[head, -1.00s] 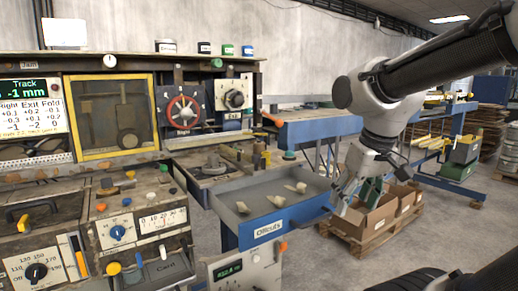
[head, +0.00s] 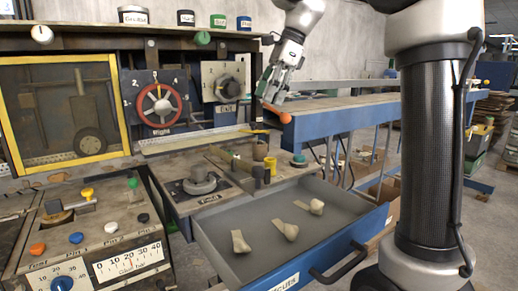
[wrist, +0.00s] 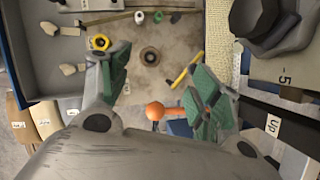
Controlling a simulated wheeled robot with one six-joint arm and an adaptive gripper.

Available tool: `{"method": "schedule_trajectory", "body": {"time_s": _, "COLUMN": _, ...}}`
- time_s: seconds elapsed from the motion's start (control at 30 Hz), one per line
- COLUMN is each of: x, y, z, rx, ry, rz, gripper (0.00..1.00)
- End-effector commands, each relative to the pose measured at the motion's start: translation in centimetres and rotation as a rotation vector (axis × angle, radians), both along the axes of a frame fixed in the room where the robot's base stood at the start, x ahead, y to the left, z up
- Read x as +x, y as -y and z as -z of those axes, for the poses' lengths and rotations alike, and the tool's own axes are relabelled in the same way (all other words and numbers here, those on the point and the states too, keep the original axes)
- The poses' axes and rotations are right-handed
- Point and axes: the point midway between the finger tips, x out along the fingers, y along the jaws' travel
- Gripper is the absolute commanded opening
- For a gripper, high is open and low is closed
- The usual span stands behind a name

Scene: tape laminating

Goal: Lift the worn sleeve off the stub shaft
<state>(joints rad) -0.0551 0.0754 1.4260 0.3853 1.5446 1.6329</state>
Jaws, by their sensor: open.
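My gripper (head: 272,92) is open and empty, high over the far right of the bench in the head view. Its green pads stand wide apart in the wrist view (wrist: 160,85). Below, between and beyond the pads, a small round part with a dark centre (wrist: 150,56) sits on the bench; it may be the sleeve around its shaft, but I cannot tell. In the head view a grey round fixture with a raised hub (head: 200,182) stands on the bench. A yellow ring (head: 270,165) stands to its right and also shows in the wrist view (wrist: 100,42).
An open drawer (head: 222,236) with several pale offcuts juts out in front of the bench. A blue table (head: 340,122) extends right.

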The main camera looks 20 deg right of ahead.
Motion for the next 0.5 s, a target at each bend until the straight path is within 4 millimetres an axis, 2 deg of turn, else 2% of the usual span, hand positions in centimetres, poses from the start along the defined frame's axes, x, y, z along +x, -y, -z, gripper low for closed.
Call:
{"method": "schedule_trajectory", "body": {"time_s": 0.13, "x": -0.5, "y": 0.0, "z": 0.2, "rx": 0.007, "ry": -0.062, "rz": 0.098, "gripper": 0.63}}
{"method": "schedule_trajectory", "body": {"time_s": 0.23, "x": -0.5, "y": 0.0, "z": 1.0, "rx": 0.008, "ry": -0.075, "rz": 0.124, "gripper": 0.63}}
{"method": "schedule_trajectory", "body": {"time_s": 0.5, "x": -0.5, "y": 0.0, "z": 6.7, "rx": 0.008, "ry": -0.075, "rz": 0.124, "gripper": 0.63}}
